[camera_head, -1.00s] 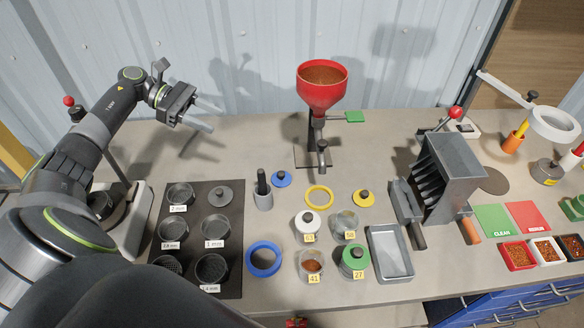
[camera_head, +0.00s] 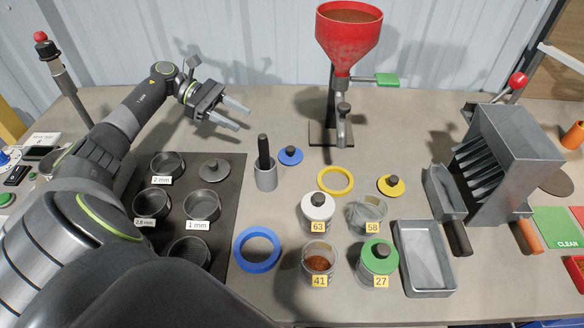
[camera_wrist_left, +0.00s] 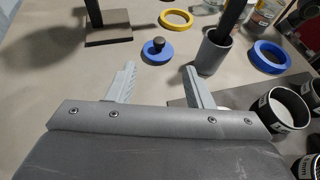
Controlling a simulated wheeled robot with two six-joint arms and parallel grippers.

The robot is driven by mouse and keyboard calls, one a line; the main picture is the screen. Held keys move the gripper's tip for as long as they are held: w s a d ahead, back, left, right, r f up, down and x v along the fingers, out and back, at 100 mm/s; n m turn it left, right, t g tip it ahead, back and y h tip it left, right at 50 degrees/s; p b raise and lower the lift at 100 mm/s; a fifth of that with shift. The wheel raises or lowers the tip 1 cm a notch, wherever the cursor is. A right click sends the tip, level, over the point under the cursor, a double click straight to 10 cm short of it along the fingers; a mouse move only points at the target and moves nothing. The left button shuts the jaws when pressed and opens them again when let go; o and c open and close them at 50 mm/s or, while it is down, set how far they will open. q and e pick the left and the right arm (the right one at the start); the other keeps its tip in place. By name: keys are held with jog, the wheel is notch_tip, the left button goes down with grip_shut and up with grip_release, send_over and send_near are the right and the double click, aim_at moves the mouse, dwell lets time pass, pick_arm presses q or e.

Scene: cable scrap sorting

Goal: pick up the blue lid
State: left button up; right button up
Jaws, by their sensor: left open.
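The blue lid (camera_head: 290,156) lies flat on the table with its dark knob up, just right of the grey mortar. It also shows in the left wrist view (camera_wrist_left: 158,55), just beyond the fingertips. My left gripper (camera_head: 243,114) is open and empty, above the table and up and left of the lid in the head view. In the wrist view its two fingers (camera_wrist_left: 160,75) are spread apart, with the lid ahead between them. The lid is fully visible in the head view. My right gripper is not in view.
The mortar with a dark pestle (camera_head: 265,174) stands close beside the lid. The red funnel's stand (camera_head: 331,136) is to the right. A yellow ring (camera_head: 335,181), a blue ring (camera_head: 257,249) and several jars lie nearer. A dark mat (camera_head: 231,172) holds sieves.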

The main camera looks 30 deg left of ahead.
pick_arm(q)
jog(key=shift+d+f, duration=0.15)
jog(key=shift+f, duration=0.45)
jog(key=p, duration=0.4)
send_near(295, 152)
jog(key=x, duration=0.3)
jog(key=shift+d, duration=0.4)
jog(key=shift+w+d+f, duration=0.15)
jog(key=shift+d+f, duration=0.15)
jog(key=shift+d, duration=0.15)
jog(key=p+x, duration=0.1)
jog(key=x, duration=0.3)
jog(key=shift+w+d, duration=0.1)
jog(key=shift+d, duration=0.2)
jog(key=shift+w+d+f+p, duration=0.1)
jog(key=shift+d+f+p, duration=0.3)
jog(key=shift+d, duration=0.1)
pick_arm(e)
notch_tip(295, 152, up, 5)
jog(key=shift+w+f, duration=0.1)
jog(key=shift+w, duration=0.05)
pick_arm(q)
jog(key=shift+c, duration=0.5)
grip_shut()
